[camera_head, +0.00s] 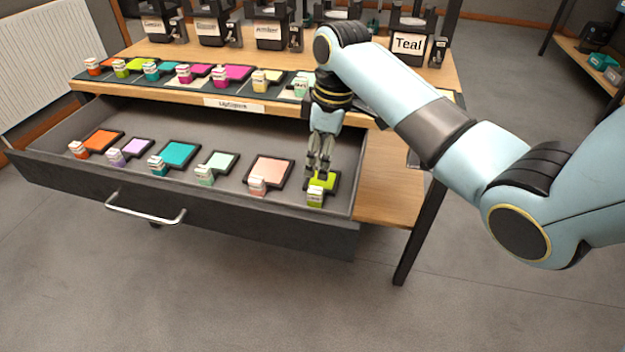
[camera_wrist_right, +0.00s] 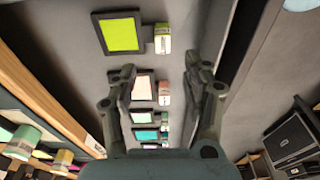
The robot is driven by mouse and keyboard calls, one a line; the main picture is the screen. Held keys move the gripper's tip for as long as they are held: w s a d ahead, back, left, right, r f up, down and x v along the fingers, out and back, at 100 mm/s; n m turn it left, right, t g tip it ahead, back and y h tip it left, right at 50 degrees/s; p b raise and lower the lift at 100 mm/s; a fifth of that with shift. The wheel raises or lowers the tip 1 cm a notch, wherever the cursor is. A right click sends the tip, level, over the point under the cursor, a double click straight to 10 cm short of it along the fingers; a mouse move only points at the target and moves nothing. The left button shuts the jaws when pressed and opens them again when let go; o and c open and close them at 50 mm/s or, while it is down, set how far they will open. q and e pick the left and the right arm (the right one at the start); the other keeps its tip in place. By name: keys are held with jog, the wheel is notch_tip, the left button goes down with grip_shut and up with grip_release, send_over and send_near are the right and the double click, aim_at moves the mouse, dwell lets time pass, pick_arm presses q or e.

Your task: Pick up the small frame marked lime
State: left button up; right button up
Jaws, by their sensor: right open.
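A small dark frame with a lime-green pane (camera_head: 324,180) lies in the open drawer at its right end, with a labelled lime block on its near side; the label is too small to read. In the right wrist view the lime frame (camera_wrist_right: 122,35) and its block (camera_wrist_right: 162,38) show whole. My right gripper (camera_head: 318,170) points down just above this frame and partly hides it. In the right wrist view its two fingers (camera_wrist_right: 162,75) stand apart with nothing held between them. Another green-paned frame (camera_head: 136,63) lies on the bench top. My left gripper is out of view.
The drawer (camera_head: 250,221) holds a row of frames; the one with a salmon pane (camera_head: 270,170) is nearest the lime one. Its walls rise around them. The bench edge above carries another row of frames. Labelled stands, one reading Teal (camera_head: 408,44), stand behind.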

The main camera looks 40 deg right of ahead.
aim_at(315, 189)
jog(key=f, duration=0.2)
jog(key=f+b, duration=0.1)
jog(key=f, duration=0.1)
jog(key=shift+a, duration=0.2)
jog(key=shift+w+f, duration=0.1)
jog(key=shift+f, duration=0.15)
jog(key=f, duration=0.1)
jog(key=f+b, duration=0.1)
jog(key=f, duration=0.1)
jog(key=shift+a+f+b, duration=0.3)
jog(key=shift+f, duration=0.1)
jog(key=shift+w+f, duration=0.15)
jog(key=shift+f, duration=0.3)
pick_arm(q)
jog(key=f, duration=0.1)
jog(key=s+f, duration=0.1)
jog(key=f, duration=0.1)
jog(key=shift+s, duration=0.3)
pick_arm(e)
jog(key=shift+r, duration=0.1)
jog(key=c, duration=0.4)
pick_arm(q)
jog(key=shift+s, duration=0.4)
pick_arm(e)
grip_shut()
